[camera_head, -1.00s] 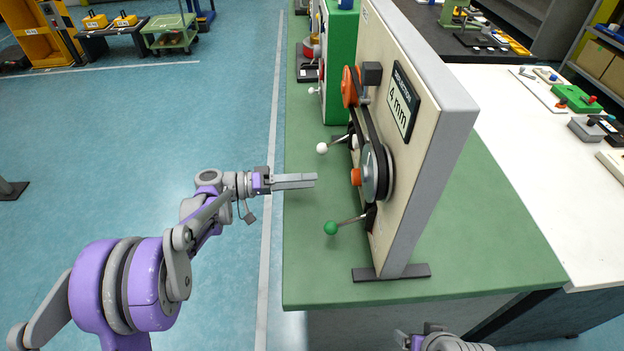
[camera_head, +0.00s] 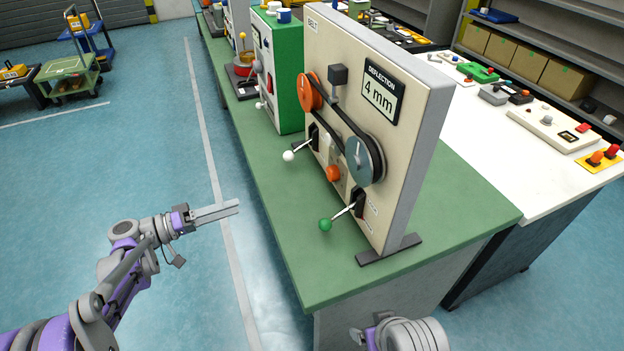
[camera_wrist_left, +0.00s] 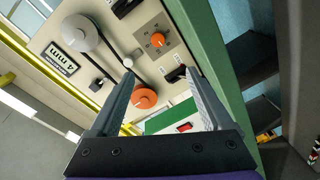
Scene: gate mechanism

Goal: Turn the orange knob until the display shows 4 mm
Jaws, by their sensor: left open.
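The orange knob (camera_head: 333,173) sits low on the cream belt panel (camera_head: 425,120). It also shows on a grey dial plate in the left wrist view (camera_wrist_left: 157,40). The deflection display (camera_head: 381,94) reads 4 mm; it shows upside down in the left wrist view (camera_wrist_left: 58,60). My left gripper (camera_head: 238,206) is left of the bench, apart from the panel and knob. Its fingers (camera_wrist_left: 160,74) are open and nothing is between them. Part of my right arm shows at the bottom edge; its fingers are not visible.
A belt runs between an orange pulley (camera_head: 310,92) and a grey pulley (camera_head: 364,160). A white-tipped lever (camera_head: 288,156) and a green-tipped lever (camera_head: 326,225) stick out from the panel. A green box (camera_head: 285,75) stands behind. The green bench front (camera_head: 300,240) is clear.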

